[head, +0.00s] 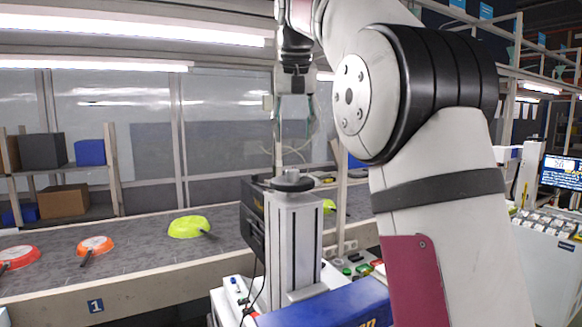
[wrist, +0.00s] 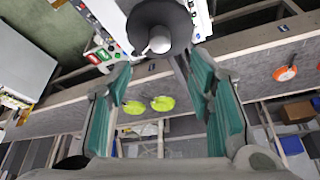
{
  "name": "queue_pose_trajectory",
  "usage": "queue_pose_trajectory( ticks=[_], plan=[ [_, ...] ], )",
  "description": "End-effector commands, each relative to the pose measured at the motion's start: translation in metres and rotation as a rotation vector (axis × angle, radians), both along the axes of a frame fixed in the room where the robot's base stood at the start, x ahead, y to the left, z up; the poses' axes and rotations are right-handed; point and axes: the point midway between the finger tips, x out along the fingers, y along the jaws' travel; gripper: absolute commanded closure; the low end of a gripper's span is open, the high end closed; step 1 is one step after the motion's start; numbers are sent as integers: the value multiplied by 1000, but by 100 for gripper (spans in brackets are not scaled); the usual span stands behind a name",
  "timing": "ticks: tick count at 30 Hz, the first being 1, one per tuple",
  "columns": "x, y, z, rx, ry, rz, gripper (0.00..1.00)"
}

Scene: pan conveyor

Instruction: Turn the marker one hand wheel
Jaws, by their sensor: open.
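A dark round hand wheel (head: 292,182) lies flat on top of a pale grey upright column (head: 293,235) in the head view. In the wrist view the hand wheel (wrist: 150,14) is a dark disc at the top centre, with a grey ball-like knob or hub near its edge. My gripper (head: 292,152) points down above the hand wheel. In the wrist view my gripper (wrist: 160,68) is open and empty, with its teal-padded fingers spread to either side below the disc. I cannot tell whether a fingertip touches the wheel.
A conveyor (head: 140,245) carries a green pan (head: 188,227), an orange pan (head: 95,244) and a red pan (head: 20,257). A black box (head: 252,215) is beside the column. A blue unit (head: 325,308) is in front of it. Shelves with boxes stand behind left.

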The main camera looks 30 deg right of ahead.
Motion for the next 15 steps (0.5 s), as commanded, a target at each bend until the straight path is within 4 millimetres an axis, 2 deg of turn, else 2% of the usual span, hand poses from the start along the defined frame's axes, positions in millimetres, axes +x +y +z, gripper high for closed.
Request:
queue_pose_trajectory(
  ticks=[9,15],
  plan=[
    [19,-10,-56,1,4,0,52],
    [29,-14,-82,0,2,0,52]
  ],
)
